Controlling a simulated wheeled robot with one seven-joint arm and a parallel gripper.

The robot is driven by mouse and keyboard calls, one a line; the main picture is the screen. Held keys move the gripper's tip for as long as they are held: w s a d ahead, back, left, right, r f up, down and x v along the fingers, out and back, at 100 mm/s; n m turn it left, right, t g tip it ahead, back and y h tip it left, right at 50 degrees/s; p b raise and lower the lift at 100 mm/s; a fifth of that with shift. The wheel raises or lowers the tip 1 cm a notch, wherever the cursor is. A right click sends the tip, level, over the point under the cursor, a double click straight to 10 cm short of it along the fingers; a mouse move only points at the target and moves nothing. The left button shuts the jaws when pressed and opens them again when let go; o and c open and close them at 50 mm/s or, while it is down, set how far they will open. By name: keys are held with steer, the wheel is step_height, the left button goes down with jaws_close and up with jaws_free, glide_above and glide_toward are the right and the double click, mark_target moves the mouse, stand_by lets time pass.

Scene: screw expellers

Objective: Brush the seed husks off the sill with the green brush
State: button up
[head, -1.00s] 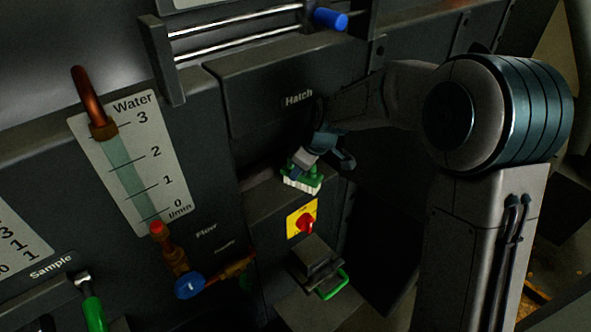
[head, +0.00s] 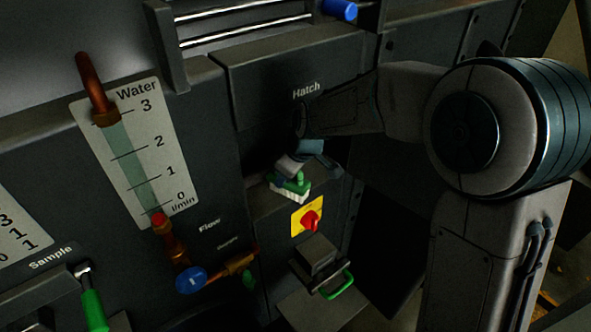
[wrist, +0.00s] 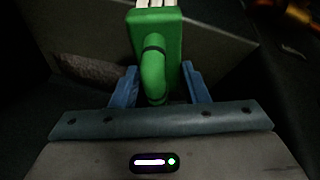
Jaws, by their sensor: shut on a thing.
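The green brush (head: 297,184) with pale bristles is at the sill below the Hatch panel in the head view. My gripper (head: 303,170) is shut on its handle. In the wrist view the green brush (wrist: 157,50) stands between the two blue fingers of my gripper (wrist: 155,90), with white bristles at the top edge. A brownish speckled patch that looks like the seed husks (wrist: 90,72) lies on the sill (wrist: 205,50), left of the brush. In the head view the husks cannot be made out, and my arm hides part of the hatch recess.
Below the sill are a red rotary switch on a yellow plate (head: 307,215) and a box with a green handle (head: 338,286). A water gauge (head: 135,155) with copper pipe and a blue valve (head: 190,279) stand to the left. Rails with a blue knob (head: 341,10) are above.

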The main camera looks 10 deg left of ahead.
steer(key=shift+s+a+f, duration=0.1)
steer(key=shift+s+a, duration=0.3)
steer(key=shift+s, duration=0.15)
